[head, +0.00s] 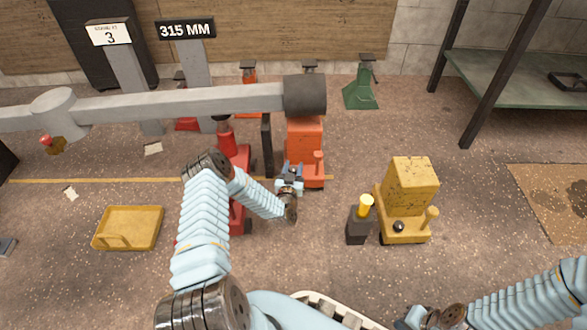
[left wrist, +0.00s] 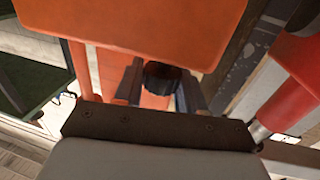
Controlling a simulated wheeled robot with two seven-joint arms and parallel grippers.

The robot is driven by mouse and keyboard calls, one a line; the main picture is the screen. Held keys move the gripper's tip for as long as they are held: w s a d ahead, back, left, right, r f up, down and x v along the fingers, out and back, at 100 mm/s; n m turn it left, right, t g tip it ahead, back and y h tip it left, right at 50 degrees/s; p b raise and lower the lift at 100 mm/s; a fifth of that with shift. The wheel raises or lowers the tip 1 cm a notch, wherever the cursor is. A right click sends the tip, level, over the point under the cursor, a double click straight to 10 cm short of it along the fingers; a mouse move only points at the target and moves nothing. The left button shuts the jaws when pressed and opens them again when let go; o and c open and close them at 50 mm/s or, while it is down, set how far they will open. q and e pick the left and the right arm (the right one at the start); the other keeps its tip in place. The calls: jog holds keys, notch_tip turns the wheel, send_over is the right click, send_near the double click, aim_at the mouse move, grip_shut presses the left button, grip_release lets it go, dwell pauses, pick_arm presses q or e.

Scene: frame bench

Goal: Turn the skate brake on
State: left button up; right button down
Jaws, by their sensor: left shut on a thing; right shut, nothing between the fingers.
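An orange skate (head: 305,136) stands on the floor under the end of a long grey bar. In the left wrist view its orange block (left wrist: 150,25) fills the top. My left gripper (head: 290,172) is at the near side of this skate. In the left wrist view its two fingers (left wrist: 160,88) are shut on a dark round knob (left wrist: 162,74) in front of the orange body. The gripper hides the knob in the head view, and the knob's setting cannot be told. My right gripper (head: 416,316) is shut and empty at the bottom edge, far from the skate.
A yellow skate (head: 410,187) with a black knob stands to the right, beside a dark box with a yellow top (head: 358,222). Red stands (head: 240,160) are close left of my left gripper. A yellow tray (head: 128,228) lies left. A green stand (head: 362,88) is behind.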

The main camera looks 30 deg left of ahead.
pick_arm(q)
jog(key=shift+y, duration=0.3)
jog(key=n+g+y, duration=0.1)
jog(key=n+y, duration=0.1)
jog(key=shift+g+y, duration=0.4)
jog(key=n+g+y, duration=0.3)
jog(key=n+y, duration=0.1)
jog(key=shift+g, duration=0.3)
jog(key=n+g+y, duration=0.2)
jog(key=g, duration=0.1)
jog(key=n+g+y, duration=0.1)
jog(key=n+g, duration=0.2)
jog(key=g, duration=0.1)
jog(key=shift+g+y, duration=0.3)
jog(key=shift+y, duration=0.1)
jog(key=shift+n, duration=0.3)
jog(key=o, duration=1)
jog(key=shift+c, duration=0.2)
jog(key=shift+a, duration=0.1)
